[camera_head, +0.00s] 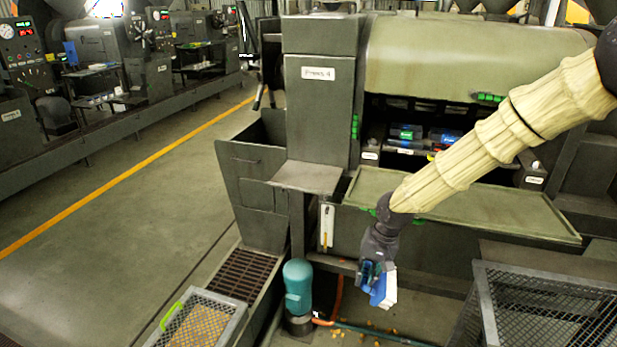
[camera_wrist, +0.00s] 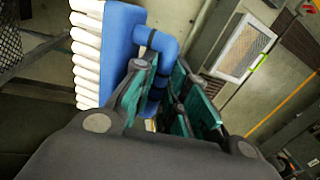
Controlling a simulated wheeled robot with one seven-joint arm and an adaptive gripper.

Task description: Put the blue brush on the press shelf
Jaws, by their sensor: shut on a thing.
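My gripper (camera_head: 372,270) hangs low in front of the machine labelled "Press 4" (camera_head: 318,110). It is shut on the blue brush (camera_head: 380,289), which has white bristles. In the wrist view the teal fingers (camera_wrist: 165,100) close around the brush's blue handle, and the blue block (camera_wrist: 120,50) with its bristles lies to the left. The brush is held in the air above the floor. A dark recessed shelf (camera_head: 408,151) in the press holds several small blue and green items. My arm hides part of the recess's right side.
A wide green tray ledge (camera_head: 485,212) juts out below the recess. A small flat plate (camera_head: 308,177) is left of it. A teal motor (camera_head: 298,287) stands on the floor left of my gripper. Mesh-covered crates are at the lower left (camera_head: 200,322) and lower right (camera_head: 545,305).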

